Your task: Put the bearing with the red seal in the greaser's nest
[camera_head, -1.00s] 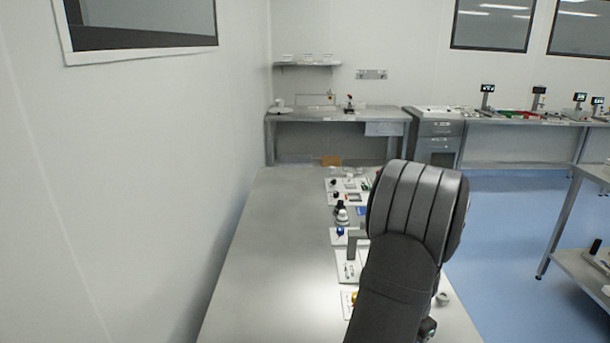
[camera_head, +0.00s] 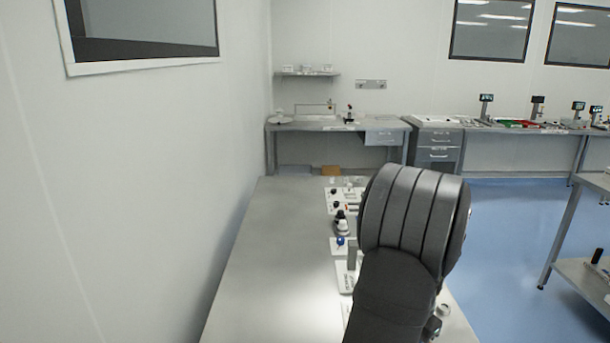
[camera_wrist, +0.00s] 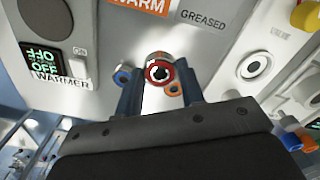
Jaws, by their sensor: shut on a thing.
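In the wrist view my gripper (camera_wrist: 158,84) is shut on the bearing with the red seal (camera_wrist: 159,71). Its ring faces the camera, with a dark bore in the middle, between the two fingertips. A pale round fixture with a dark centre (camera_wrist: 254,66) is to the right of the gripper, apart from it; I cannot tell whether it is the greaser's nest. In the head view my own arm hides the gripper and bearing.
A blue-ringed part (camera_wrist: 122,76) and an orange-ringed part (camera_wrist: 174,89) are close beside the fingers. The warmer's display (camera_wrist: 43,61) reads OFF at left. A yellow part (camera_wrist: 306,15) is at upper right. The bench's left side (camera_head: 265,260) is clear.

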